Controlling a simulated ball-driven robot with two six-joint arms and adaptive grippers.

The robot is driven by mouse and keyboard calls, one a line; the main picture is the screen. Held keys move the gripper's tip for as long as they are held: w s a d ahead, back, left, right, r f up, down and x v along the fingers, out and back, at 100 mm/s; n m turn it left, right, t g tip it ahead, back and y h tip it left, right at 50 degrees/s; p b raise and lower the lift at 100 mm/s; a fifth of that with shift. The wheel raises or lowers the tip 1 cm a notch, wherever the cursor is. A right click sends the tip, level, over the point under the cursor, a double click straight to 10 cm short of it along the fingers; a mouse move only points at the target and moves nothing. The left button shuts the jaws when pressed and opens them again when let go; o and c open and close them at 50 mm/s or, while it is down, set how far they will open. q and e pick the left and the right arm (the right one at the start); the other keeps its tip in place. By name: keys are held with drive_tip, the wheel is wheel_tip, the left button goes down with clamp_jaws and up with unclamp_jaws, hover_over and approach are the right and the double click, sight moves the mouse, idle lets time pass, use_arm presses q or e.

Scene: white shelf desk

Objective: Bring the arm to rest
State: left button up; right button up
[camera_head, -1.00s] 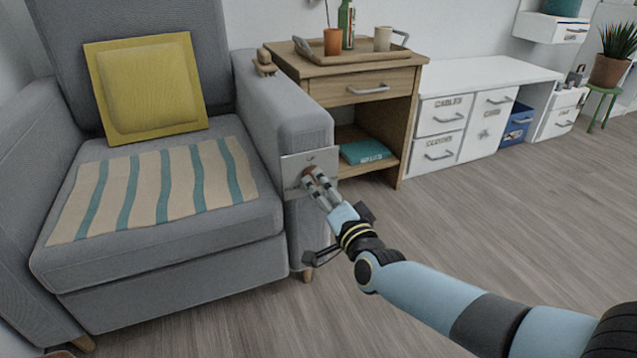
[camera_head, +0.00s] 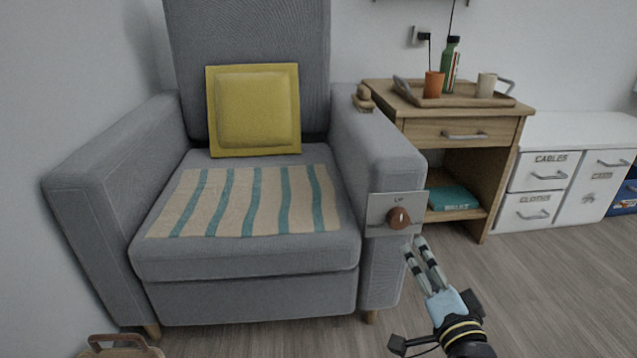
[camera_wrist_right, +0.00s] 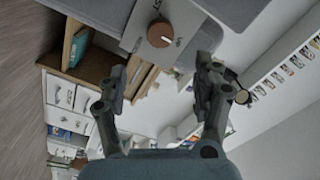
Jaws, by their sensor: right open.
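My right gripper (camera_head: 416,246) is in the lower right of the head view, just below the armchair's control plate (camera_head: 382,222). The plate is on the front of the armchair's right armrest and carries a brown round knob (camera_head: 398,218). In the right wrist view the gripper (camera_wrist_right: 160,85) has its two fingers spread apart with nothing between them. The knob (camera_wrist_right: 160,34) shows beyond the fingertips, apart from them. My left gripper is not in view.
The grey armchair (camera_head: 247,260) holds a yellow cushion (camera_head: 254,112) and a striped cloth (camera_head: 249,203). A wooden side table (camera_head: 430,132) with a tray (camera_head: 460,100) stands right of it, then white drawers (camera_head: 534,208). The floor at lower right is clear.

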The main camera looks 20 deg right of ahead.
drive_tip(key=s+a+f+n+g+y, duration=0.4)
drive_tip(key=s+a+n+g+y, duration=0.35)
drive_tip(key=s, duration=0.55)
use_arm(q)
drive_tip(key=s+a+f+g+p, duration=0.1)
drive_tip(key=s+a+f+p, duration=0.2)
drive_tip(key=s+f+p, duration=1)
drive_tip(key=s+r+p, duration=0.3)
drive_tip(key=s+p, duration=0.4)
drive_tip(key=p, duration=0.1)
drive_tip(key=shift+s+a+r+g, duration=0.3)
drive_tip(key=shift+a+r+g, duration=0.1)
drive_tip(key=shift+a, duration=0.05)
use_arm(e)
drive_tip(key=s+d+f+n+g+h, duration=0.1)
drive_tip(key=s+f+n+g, duration=0.1)
drive_tip(key=s, duration=0.9)
drive_tip(key=s+d+f+n+g+h, duration=0.1)
drive_tip(key=s+d+f+n+g, duration=0.1)
drive_tip(key=s, duration=0.9)
drive_tip(key=s+d+f+n+g+h, duration=0.2)
drive_tip(key=s+f+g, duration=0.3)
drive_tip(key=s, duration=0.6)
drive_tip(key=shift+s+f+n, duration=0.25)
drive_tip(key=shift+f+n, duration=0.2)
drive_tip(key=shift+n, duration=0.2)
drive_tip(key=shift+g, duration=0.25)
